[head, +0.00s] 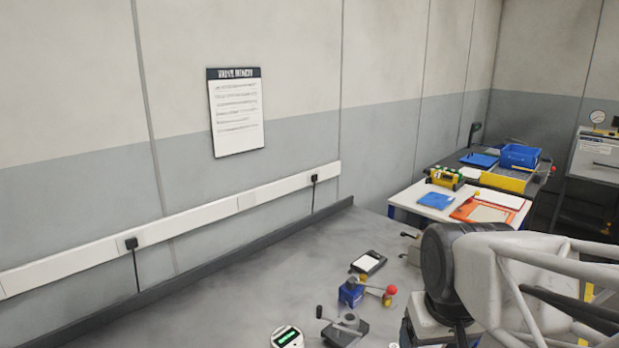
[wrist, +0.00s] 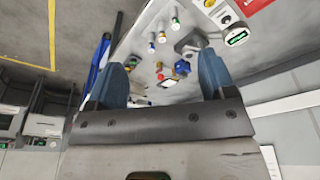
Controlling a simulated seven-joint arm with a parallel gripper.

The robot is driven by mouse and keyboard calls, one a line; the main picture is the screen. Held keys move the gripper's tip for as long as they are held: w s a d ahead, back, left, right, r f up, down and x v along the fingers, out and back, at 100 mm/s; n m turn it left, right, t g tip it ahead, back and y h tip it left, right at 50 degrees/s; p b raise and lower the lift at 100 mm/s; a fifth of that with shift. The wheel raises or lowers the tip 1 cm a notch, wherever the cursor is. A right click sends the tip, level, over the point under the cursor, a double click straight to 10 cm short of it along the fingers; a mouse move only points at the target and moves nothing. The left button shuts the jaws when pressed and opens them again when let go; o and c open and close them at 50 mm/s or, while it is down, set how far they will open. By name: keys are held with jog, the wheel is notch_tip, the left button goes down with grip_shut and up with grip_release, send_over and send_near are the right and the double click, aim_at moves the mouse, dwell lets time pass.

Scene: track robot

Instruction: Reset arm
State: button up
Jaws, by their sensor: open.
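In the wrist view my gripper (wrist: 160,90) shows two blue-grey fingers set wide apart, with nothing between them. The grey bench lies beyond the fingers, with several small fittings on it. In the head view my arm fills the lower right, and the gripper's fingers are out of sight there. The grey bench top (head: 230,290) runs along the wall. On it stand a blue valve block with a red knob (head: 352,292), a grey clamp-like device with a crank (head: 345,328) and a round white gauge with a green display (head: 287,337).
A small black-framed tablet or card (head: 369,262) lies behind the blue block. A white side table (head: 432,212) holds a blue folder and an orange tray, with a blue bin (head: 520,156) behind. A notice sheet (head: 236,112) hangs on the wall. The bench's left part is clear.

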jog(key=s, duration=0.3)
jog(key=shift+s+a+f+m, duration=0.1)
jog(key=shift+s+f+m, duration=0.25)
jog(key=shift+s+m, duration=0.05)
dwell(1.8)
